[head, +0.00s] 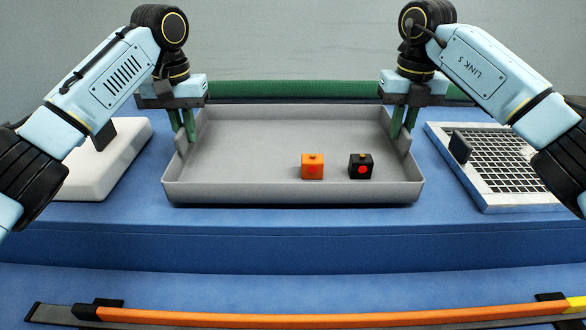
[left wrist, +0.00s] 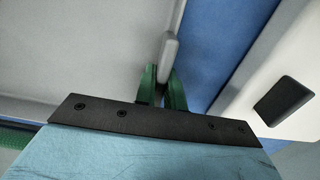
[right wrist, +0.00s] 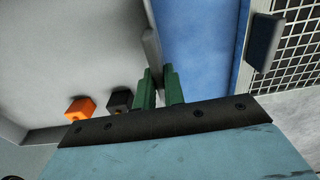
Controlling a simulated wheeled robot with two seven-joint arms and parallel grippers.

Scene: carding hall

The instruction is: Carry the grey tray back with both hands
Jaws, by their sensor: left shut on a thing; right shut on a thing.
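The grey tray (head: 240,150) is in the middle of the head view, above or on the blue surface; a dark shadow lies under its front edge. An orange block (head: 312,167) and a black block (head: 361,167), each with a red dot on its front, stand in its right half. My left gripper (head: 183,135) is shut on the tray's left side wall, which shows between its green fingers in the left wrist view (left wrist: 166,90). My right gripper (head: 402,133) is shut on the right side wall, also seen in the right wrist view (right wrist: 158,88).
A white lidded box (head: 105,165) with a black handle lies left of the tray. A white-framed mesh panel (head: 495,165) with a dark handle lies to the right. A green bar (head: 290,89) runs behind the tray. An orange rail (head: 300,317) runs along the front.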

